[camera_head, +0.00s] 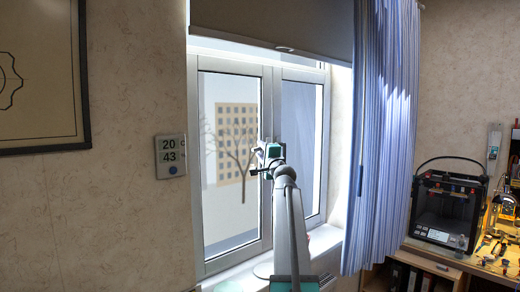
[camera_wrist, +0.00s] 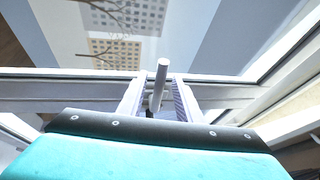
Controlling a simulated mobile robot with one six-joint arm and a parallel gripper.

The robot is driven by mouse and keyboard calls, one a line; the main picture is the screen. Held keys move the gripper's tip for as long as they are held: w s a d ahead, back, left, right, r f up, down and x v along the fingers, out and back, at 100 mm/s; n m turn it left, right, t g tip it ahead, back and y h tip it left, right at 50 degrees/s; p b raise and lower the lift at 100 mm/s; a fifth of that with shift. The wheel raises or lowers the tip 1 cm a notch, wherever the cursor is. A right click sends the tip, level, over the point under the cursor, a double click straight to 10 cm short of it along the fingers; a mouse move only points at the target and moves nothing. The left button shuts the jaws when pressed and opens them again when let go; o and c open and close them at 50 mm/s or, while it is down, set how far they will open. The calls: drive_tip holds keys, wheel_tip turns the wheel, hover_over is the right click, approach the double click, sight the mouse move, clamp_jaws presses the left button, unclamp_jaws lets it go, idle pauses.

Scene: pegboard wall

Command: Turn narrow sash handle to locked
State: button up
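The window has a wide left sash (camera_head: 229,240) and a narrow right sash (camera_head: 300,135), both looking closed in the head view. My gripper (camera_head: 258,160) is at the frame between the two sashes, about halfway up. In the wrist view a silver bar-shaped handle (camera_wrist: 161,80) stands between the two fingers of my gripper (camera_wrist: 158,82). The fingers are apart, with a small gap showing on each side of the handle. I cannot tell whether either finger touches it. In the head view my gripper and arm largely hide the handle, so its exact angle is unclear.
A roller blind (camera_head: 270,22) covers the window's top. A blue striped curtain (camera_head: 380,150) hangs close on the right. The sill (camera_head: 325,238) runs below. A thermostat-like display (camera_head: 170,156) is on the left wall. A black 3D printer (camera_head: 447,207) stands far right.

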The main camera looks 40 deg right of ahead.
drive_tip(key=shift+x, duration=0.85)
clamp_jaws()
